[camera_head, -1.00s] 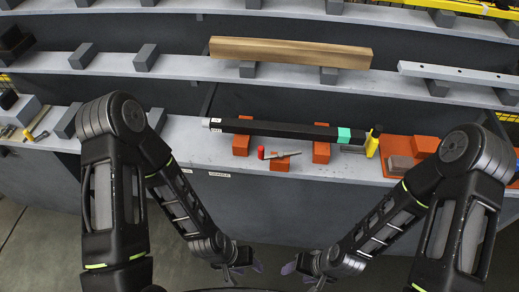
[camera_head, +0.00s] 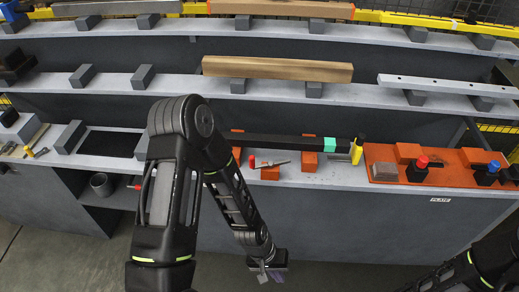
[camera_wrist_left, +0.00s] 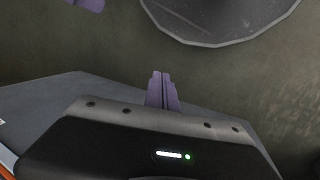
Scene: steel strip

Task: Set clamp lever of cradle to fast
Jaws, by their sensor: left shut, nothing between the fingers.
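The cradle is orange blocks (camera_head: 309,162) on the front shelf, with a long black bar (camera_head: 285,141) with a green band lying across them. A small lever with a red knob (camera_head: 251,161) and a thin grey arm (camera_head: 272,164) sits at the front orange block. My left arm stands before the cradle's left end and hides part of it. My left gripper (camera_head: 266,272) hangs in front of and below the shelf, apart from the lever. Its purple fingers (camera_wrist_left: 162,90) are together and empty in the left wrist view. My right gripper is outside the head view.
To the right, an orange plate (camera_head: 388,176) carries red-knobbed and blue-knobbed clamps (camera_head: 418,170). A yellow and black piece (camera_head: 357,151) stands at the bar's right end. A brown beam (camera_head: 280,69) lies on the shelf above. Open floor lies in front.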

